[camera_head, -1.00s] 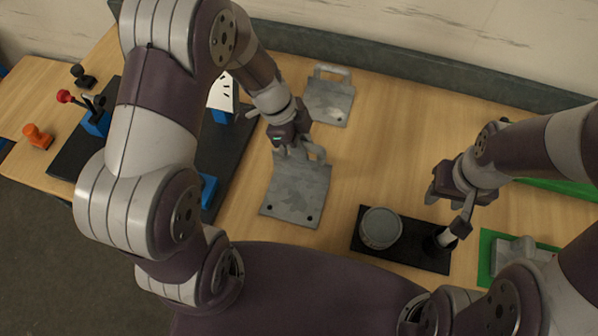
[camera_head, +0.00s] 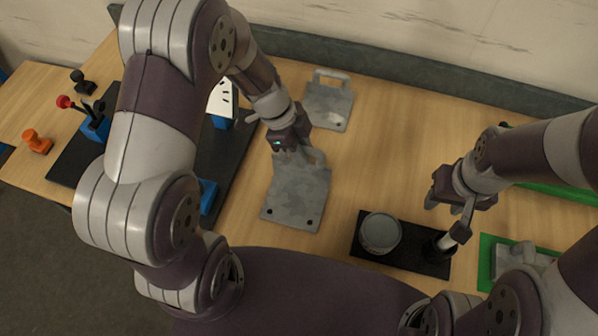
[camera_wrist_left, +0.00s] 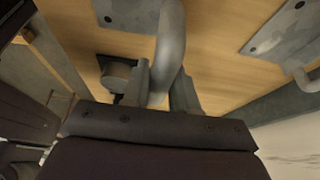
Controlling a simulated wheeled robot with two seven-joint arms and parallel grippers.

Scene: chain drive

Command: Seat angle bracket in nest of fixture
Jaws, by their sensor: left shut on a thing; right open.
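An angle bracket (camera_head: 297,192), a grey metal plate with holes near its front edge and a tubular handle, is in the middle-left of the head view. My left gripper (camera_head: 290,150) is shut on its handle. The left wrist view shows the handle (camera_wrist_left: 170,45) between the jaws (camera_wrist_left: 160,85) and part of the plate (camera_wrist_left: 128,14). I cannot tell whether the plate touches the table. The fixture seems to be the black base (camera_head: 232,160) with blue parts at left; my left arm covers much of it, and I cannot make out its nest. My right gripper (camera_head: 455,208) is open at right.
A second grey plate with a handle (camera_head: 328,104) lies at the back. A black base (camera_head: 400,256) with a round grey part (camera_head: 380,233) lies near my right gripper. A green tray (camera_head: 486,262) is at right. An orange knob (camera_head: 37,141) stands far left. Table between plates and right arm is clear.

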